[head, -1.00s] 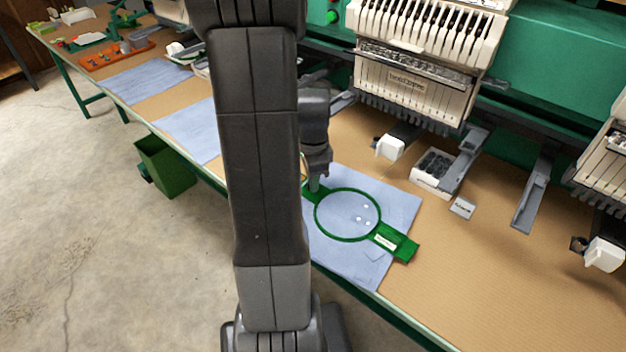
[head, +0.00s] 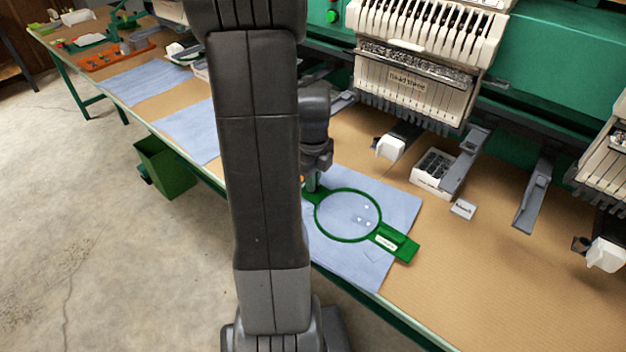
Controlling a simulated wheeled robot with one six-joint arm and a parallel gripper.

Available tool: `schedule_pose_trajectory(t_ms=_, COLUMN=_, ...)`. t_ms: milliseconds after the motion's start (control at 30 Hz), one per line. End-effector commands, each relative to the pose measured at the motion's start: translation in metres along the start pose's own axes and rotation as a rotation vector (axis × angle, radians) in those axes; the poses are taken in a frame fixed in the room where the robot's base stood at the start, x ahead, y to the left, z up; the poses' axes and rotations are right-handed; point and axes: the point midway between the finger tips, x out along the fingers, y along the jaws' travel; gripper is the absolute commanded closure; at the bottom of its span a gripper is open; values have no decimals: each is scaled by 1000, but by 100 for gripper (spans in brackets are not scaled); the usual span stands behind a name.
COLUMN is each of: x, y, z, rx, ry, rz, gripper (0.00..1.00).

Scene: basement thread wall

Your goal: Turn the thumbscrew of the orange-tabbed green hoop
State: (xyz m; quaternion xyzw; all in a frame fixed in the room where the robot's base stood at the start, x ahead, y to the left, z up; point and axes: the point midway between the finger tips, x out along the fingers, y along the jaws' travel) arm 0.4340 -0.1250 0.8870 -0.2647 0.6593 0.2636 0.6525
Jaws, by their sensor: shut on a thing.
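The green hoop (head: 347,240) lies flat on a light blue cloth (head: 345,267) on the table. Its ring frames pale blue fabric with several small white spots. A green arm with a white label (head: 386,242) extends to the lower right. My gripper (head: 312,186) points down at the hoop's upper left end, partly hidden behind my arm. It is shut on the thumbscrew there; the fingertips and the screw itself are too small and covered to see clearly. A small orange spot, possibly the tab (head: 302,180), shows beside the gripper at my arm's edge.
Embroidery machine heads (head: 405,90) overhang the table's back. A white box (head: 431,181) and a small grey labelled block (head: 463,209) stand right of the hoop. More blue cloths (head: 187,130) lie to the left. A green bin (head: 165,168) stands below. The right front table is clear.

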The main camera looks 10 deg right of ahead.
Motion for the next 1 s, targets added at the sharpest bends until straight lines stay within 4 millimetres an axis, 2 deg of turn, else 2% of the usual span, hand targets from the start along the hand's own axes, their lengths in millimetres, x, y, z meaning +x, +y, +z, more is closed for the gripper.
schedule_pose_trajectory(t_ms=300, x=0, y=0, z=0, rx=104, ry=0, rz=0, gripper=100)
schedule_pose_trajectory(t_ms=800, x=0, y=0, z=0, rx=119, ry=0, rz=0, gripper=100)
schedule_pose_trajectory(t_ms=833, x=0, y=0, z=0, rx=119, ry=0, rz=0, gripper=86)
schedule_pose_trajectory(t_ms=900, x=0, y=0, z=0, rx=119, ry=0, rz=0, gripper=72)
schedule_pose_trajectory(t_ms=933, x=0, y=0, z=0, rx=119, ry=0, rz=0, gripper=67)
schedule_pose_trajectory(t_ms=1000, x=0, y=0, z=0, rx=119, ry=0, rz=0, gripper=67)
